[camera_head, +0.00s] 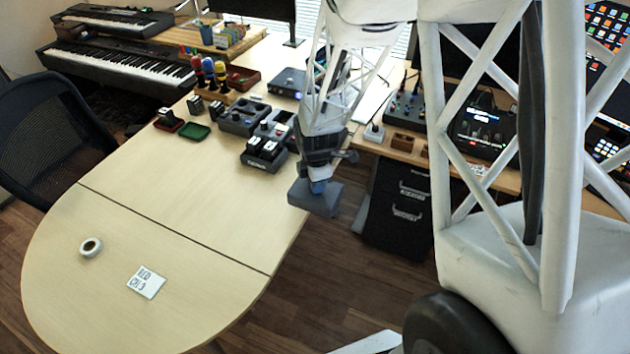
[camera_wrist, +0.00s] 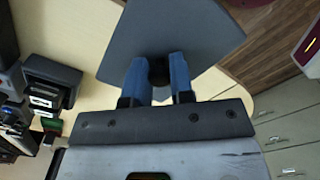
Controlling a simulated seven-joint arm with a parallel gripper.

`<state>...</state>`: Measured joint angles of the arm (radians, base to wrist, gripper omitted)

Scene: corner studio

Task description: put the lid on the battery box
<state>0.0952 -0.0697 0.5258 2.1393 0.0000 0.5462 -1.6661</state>
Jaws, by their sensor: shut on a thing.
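My gripper (camera_head: 319,186) is shut on a flat grey lid (camera_head: 314,200), which hangs below the fingers near the table's right edge. In the wrist view, the blue fingers (camera_wrist: 158,72) close on the middle of the lid (camera_wrist: 190,32), which lies at an angle across the picture. An open grey box (camera_head: 264,160) holding black-and-white batteries stands on the table, left of and behind the lid, apart from it. It appears to be the battery box. The wrist view shows a similar dark box (camera_wrist: 50,82) at the left.
Other grey compartment trays (camera_head: 243,119) stand behind the box. A green tray (camera_head: 194,131) and a red tray (camera_head: 168,121) lie left of them. A tape roll (camera_head: 91,247) and a lettered card (camera_head: 146,282) lie on the otherwise clear front table (camera_head: 165,215).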

